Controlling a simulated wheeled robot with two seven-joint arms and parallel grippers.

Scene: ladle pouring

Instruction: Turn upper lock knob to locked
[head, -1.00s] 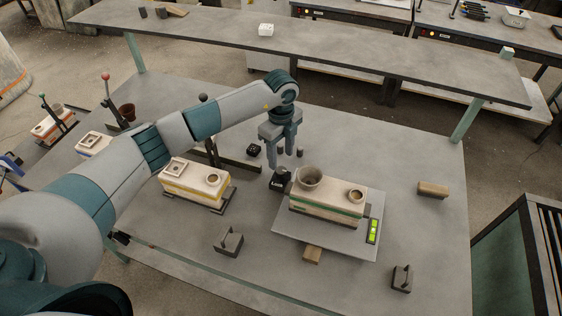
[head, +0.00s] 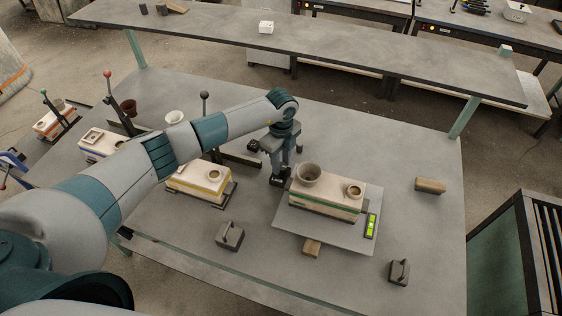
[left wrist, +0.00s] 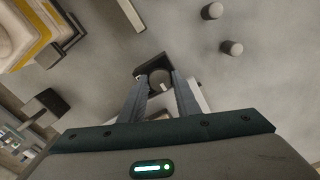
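A small dark lock block (head: 279,181) with pale lettering on its front stands at the left edge of the grey scale plate. In the left wrist view a round grey knob (left wrist: 160,80) sits on this dark block. My left gripper (head: 281,168) points down over the block. In the left wrist view its two fingertips stand on either side of the knob, apart from each other; contact with the knob cannot be made out. The knob's setting is not readable. My right gripper is in no view.
A white mould box with a green stripe (head: 320,202) stands on the plate (head: 300,235), close right of the gripper. Another black block (head: 253,146) stands behind to the left. Two grey cylinders (left wrist: 232,47) stand near in the wrist view. A yellow-striped box (head: 195,187) is left.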

